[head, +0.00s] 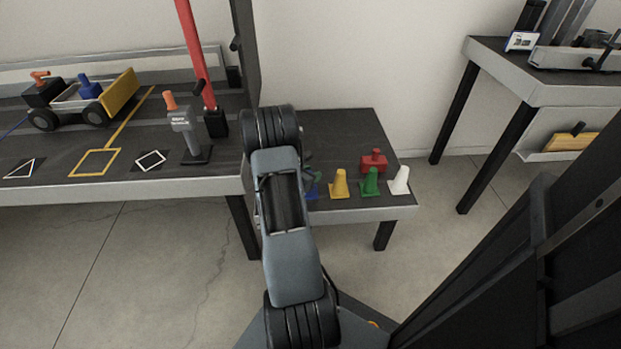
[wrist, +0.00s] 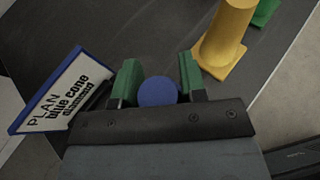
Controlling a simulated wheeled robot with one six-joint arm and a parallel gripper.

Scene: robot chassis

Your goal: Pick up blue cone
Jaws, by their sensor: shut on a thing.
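The blue cone (wrist: 158,92) shows in the wrist view as a round blue top between the two green finger pads. My gripper (wrist: 157,86) is shut on it, with one pad on each side. In the head view only a sliver of the blue cone (head: 312,190) shows beside my arm, at the left end of the cone row. My arm hides most of it and most of the gripper there. The cone's base is hidden in the wrist view, so I cannot tell if it touches the table.
A yellow cone (head: 339,184) stands close to the right, then a green cone (head: 370,182) and a white cone (head: 400,181). A red block (head: 374,161) sits behind them. A sign reading "PLAN blue cone diamond" (wrist: 62,92) is left of the gripper. A diamond outline (head: 151,160) marks the left table.

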